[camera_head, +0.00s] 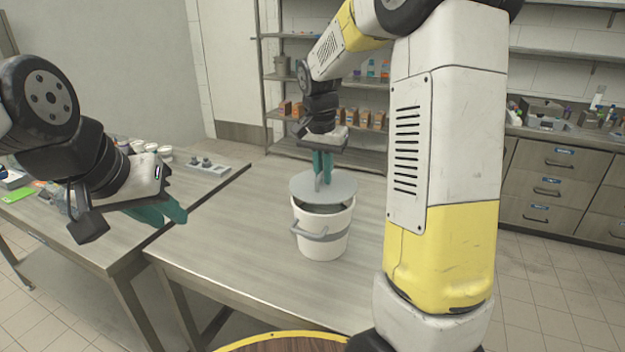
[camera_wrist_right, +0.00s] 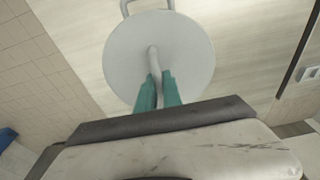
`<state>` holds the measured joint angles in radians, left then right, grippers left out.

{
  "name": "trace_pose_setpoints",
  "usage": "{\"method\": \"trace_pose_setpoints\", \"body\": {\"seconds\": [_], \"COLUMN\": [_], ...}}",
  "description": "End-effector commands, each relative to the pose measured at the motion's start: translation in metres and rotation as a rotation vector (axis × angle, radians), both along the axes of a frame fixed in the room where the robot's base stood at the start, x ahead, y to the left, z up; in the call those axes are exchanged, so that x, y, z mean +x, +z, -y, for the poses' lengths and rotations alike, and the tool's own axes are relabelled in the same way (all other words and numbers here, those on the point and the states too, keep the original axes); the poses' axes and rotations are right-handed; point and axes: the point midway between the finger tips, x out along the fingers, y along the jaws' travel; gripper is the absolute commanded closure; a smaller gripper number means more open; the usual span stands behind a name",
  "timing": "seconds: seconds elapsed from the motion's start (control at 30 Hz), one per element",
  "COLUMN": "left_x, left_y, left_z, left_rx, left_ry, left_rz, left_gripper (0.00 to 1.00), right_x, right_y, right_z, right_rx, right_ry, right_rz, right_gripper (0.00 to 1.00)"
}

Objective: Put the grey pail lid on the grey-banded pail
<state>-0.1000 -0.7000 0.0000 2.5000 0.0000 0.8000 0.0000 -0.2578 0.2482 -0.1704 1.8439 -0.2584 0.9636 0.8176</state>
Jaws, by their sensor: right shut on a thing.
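The grey pail lid (camera_head: 338,188) is a flat round disc with an upright handle. My right gripper (camera_head: 322,168) is shut on that handle and holds the lid over the pail. The lid (camera_wrist_right: 185,60) also shows in the right wrist view, between and beyond the green fingertips (camera_wrist_right: 158,88). The grey-banded pail (camera_head: 322,246) is white with a grey band and handle and stands upright on the table. The lid hangs over the pail's mouth, shifted slightly up and left; part of the dark opening shows at the right. My left gripper (camera_head: 165,215) is away to the left, its fingers seen edge-on.
The steel table (camera_head: 240,260) is clear around the pail. A second table at the left carries white cups (camera_head: 165,153), a grey block (camera_head: 207,168) and a green item (camera_head: 20,195). Shelves and drawers stand behind. My right arm covers the table's right side.

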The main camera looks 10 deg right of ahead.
Motion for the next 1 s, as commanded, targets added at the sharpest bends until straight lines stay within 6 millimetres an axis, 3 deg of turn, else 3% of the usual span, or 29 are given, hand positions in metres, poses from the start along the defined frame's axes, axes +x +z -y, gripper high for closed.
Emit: {"method": "trace_pose_setpoints", "body": {"seconds": [0.13, 0.37, 0.67, 0.7, 0.8, 1.0], "left_x": [0.000, 0.000, 0.000, 0.000, 0.000, 0.000], "left_y": [0.000, 0.000, 0.000, 0.000, 0.000, 0.000], "left_z": [0.000, 0.000, 0.000, 0.000, 0.000, 0.000], "left_rx": [0.000, 0.000, 0.000, 0.000, 0.000, 0.000], "left_ry": [0.000, 0.000, 0.000, 0.000, 0.000, 0.000], "left_rz": [0.000, 0.000, 0.000, 0.000, 0.000, 0.000], "left_gripper": [0.75, 0.75, 0.75, 0.75, 0.75, 0.75], "right_x": [0.011, 0.009, 0.009, 0.009, 0.009, 0.009], "right_y": [-0.001, -0.035, -0.037, -0.037, -0.037, -0.037], "right_z": [0.004, 0.003, 0.003, 0.003, 0.003, 0.003], "right_rx": [-0.001, -0.001, 0.000, 0.000, 0.000, 0.000], "right_ry": [-0.001, 0.000, 0.000, 0.000, 0.000, 0.000], "right_rz": [0.000, -0.003, 0.000, 0.000, 0.000, 0.000], "right_gripper": [1.00, 1.00, 1.00, 0.84, 0.68, 0.68]}}
